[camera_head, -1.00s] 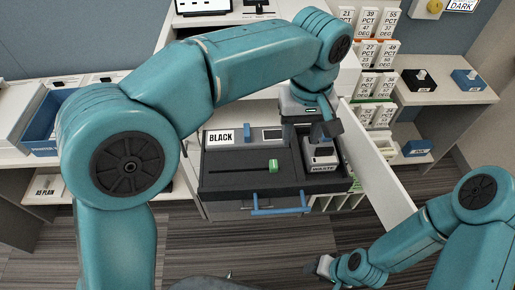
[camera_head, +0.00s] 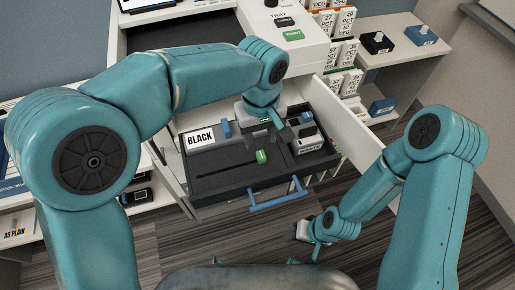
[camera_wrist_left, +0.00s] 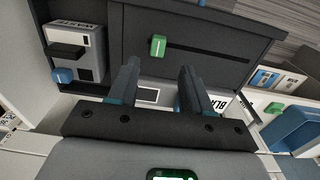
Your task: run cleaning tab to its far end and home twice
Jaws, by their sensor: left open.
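The green cleaning tab (camera_head: 262,157) sits at the right end of a dark slot in the black panel of an open drawer (camera_head: 215,183). In the left wrist view the tab (camera_wrist_left: 158,45) stands at the slot's left end, just beyond and between my fingertips. My left gripper (camera_head: 284,127) is open and empty above the drawer, behind the tab; its two fingers (camera_wrist_left: 159,68) show apart in the wrist view. My right gripper (camera_head: 303,231) hangs low over the floor in front of the drawer; its jaws are too small to read.
A waste box (camera_head: 308,143) stands in the drawer right of the tab. A label reading BLACK (camera_head: 201,138) and a blue piece (camera_head: 227,129) lie at the drawer's back left. A blue handle (camera_head: 280,200) runs along its front. A white panel (camera_head: 350,135) stands at the right.

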